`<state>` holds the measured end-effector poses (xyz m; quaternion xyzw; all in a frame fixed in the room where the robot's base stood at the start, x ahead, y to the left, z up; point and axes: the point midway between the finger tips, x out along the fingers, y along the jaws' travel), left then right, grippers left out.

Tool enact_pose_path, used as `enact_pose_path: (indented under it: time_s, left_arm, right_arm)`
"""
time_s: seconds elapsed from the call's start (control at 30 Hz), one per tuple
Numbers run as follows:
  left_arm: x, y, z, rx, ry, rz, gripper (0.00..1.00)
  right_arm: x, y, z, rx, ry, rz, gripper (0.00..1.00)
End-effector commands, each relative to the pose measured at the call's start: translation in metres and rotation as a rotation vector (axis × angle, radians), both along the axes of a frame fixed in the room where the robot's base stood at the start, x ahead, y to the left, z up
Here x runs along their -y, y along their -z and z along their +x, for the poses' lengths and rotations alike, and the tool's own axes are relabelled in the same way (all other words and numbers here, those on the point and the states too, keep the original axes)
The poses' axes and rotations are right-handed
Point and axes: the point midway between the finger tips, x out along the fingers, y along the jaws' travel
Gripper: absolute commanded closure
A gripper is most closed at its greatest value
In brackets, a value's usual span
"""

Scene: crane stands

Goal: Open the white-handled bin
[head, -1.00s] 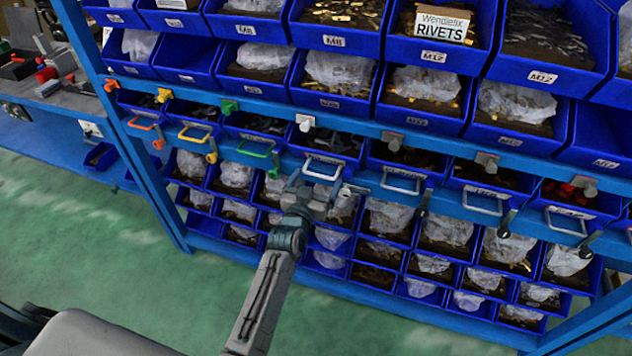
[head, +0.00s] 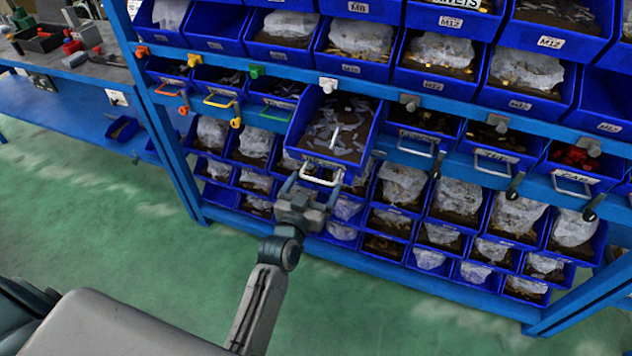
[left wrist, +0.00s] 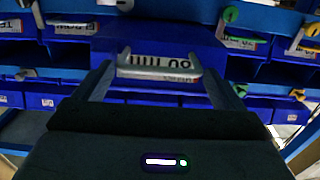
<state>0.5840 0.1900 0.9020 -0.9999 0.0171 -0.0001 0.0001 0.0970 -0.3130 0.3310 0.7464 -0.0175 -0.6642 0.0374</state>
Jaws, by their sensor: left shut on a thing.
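The white-handled bin (head: 336,128) is a blue drawer-like bin in the handled row of the rack. It sticks well out of the row, and grey metal pieces show inside it. Its white handle (head: 321,176) is on its front, below a label. My left gripper (head: 312,188) is shut on that handle. In the left wrist view the handle (left wrist: 158,70) lies between my two fingers (left wrist: 160,80), against the blue bin front. My right gripper is in no view.
Bins with orange, yellow and green handles (head: 219,103) sit closed to the left, grey-handled ones (head: 415,148) to the right. Open-topped bins fill the rows above and below. A workbench (head: 75,65) stands at far left. Green floor (head: 110,230) in front is clear.

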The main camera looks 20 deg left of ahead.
Motion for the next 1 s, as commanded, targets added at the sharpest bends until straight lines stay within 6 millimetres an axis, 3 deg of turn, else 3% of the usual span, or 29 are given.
enact_pose_path:
  time_s: [0.33, 0.37, 0.4, 0.73, 1.0]
  left_arm:
    - [0.000, 0.001, -0.001, -0.002, 0.000, -0.002, 0.50]
    - [0.000, 0.001, -0.001, -0.002, 0.000, -0.002, 0.05]
    - [0.000, 0.001, -0.001, -0.001, 0.000, -0.002, 0.00]
    - [0.000, 0.002, -0.009, 0.000, 0.000, -0.001, 0.00]
    - [-0.002, 0.006, -0.059, -0.002, -0.001, -0.002, 0.00]
  right_arm:
    - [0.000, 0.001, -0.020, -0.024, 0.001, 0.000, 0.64]
    - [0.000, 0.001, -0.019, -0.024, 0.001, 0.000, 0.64]
    - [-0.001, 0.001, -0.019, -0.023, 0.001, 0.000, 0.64]
    - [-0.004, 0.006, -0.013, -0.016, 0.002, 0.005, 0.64]
    - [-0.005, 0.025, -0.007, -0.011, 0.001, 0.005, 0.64]
